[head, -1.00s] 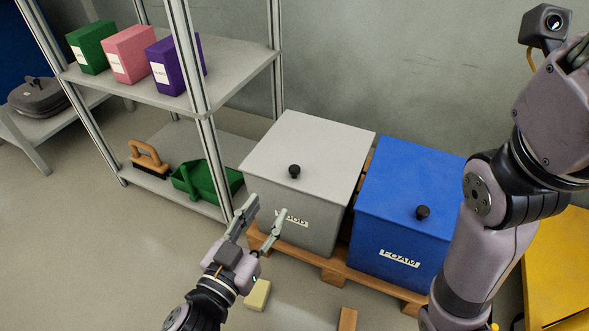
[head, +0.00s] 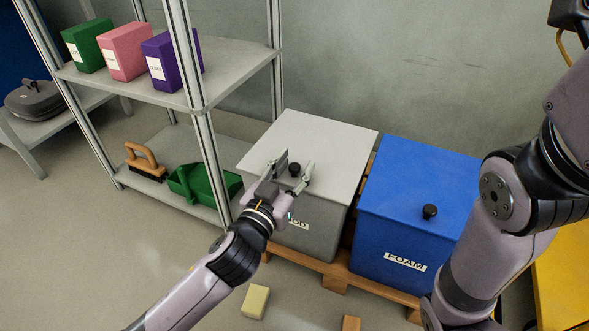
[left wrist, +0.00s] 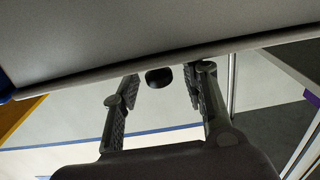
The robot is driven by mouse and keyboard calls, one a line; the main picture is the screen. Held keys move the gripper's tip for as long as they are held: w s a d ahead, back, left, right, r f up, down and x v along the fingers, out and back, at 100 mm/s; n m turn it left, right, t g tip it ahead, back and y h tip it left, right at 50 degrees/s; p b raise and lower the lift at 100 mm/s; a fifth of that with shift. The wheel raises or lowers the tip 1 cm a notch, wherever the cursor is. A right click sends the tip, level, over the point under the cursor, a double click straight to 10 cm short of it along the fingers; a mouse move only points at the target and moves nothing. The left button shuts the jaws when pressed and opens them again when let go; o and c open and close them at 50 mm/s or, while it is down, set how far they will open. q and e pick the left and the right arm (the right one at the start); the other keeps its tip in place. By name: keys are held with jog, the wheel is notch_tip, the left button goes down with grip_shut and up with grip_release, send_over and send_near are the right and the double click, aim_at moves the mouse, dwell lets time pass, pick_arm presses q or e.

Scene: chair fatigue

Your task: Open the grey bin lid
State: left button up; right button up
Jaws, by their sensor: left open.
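My right gripper is out of view.
A blue FOAM bin (head: 405,220) stands right of the grey one on a wooden pallet (head: 335,279). A metal shelf (head: 235,70) with boxes is at left. My right arm fills the right side. Small blocks (head: 255,301) lie on the floor.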

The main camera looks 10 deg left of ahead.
pick_arm(q)
jog(key=shift+w+d, duration=0.1)
jog(key=shift+w, duration=0.2)
grip_shut()
dwell(0.5)
